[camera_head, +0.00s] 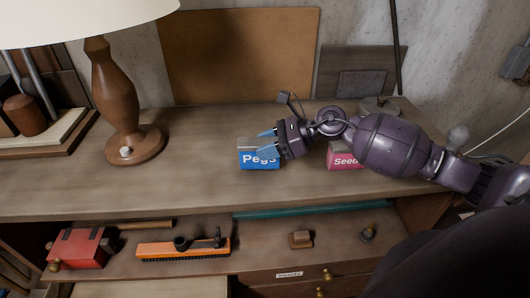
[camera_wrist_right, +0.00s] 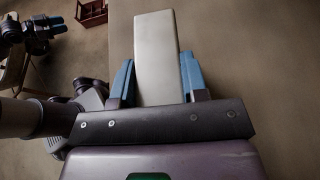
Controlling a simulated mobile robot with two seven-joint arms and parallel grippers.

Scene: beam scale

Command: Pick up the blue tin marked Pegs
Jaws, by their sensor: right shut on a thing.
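The blue tin marked Pegs (camera_head: 260,160) stands on the wooden bench top in the head view, its label facing the front. My right gripper (camera_head: 267,143) reaches in from the right, with its blue fingers at the upper part of the tin. In the right wrist view the tin's pale top (camera_wrist_right: 156,60) lies between the two blue fingers (camera_wrist_right: 158,80), one along each side. The gripper is shut on the tin. I cannot tell whether the tin is clear of the bench. My left gripper is not identifiable in the head view.
A pink tin marked Seeds (camera_head: 343,158) stands right of the blue tin, partly behind my right arm. A wooden lamp (camera_head: 122,110) stands to the left. The lower shelf holds a red box (camera_head: 82,248) and an orange brush-like thing (camera_head: 183,247). The bench between lamp and tin is clear.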

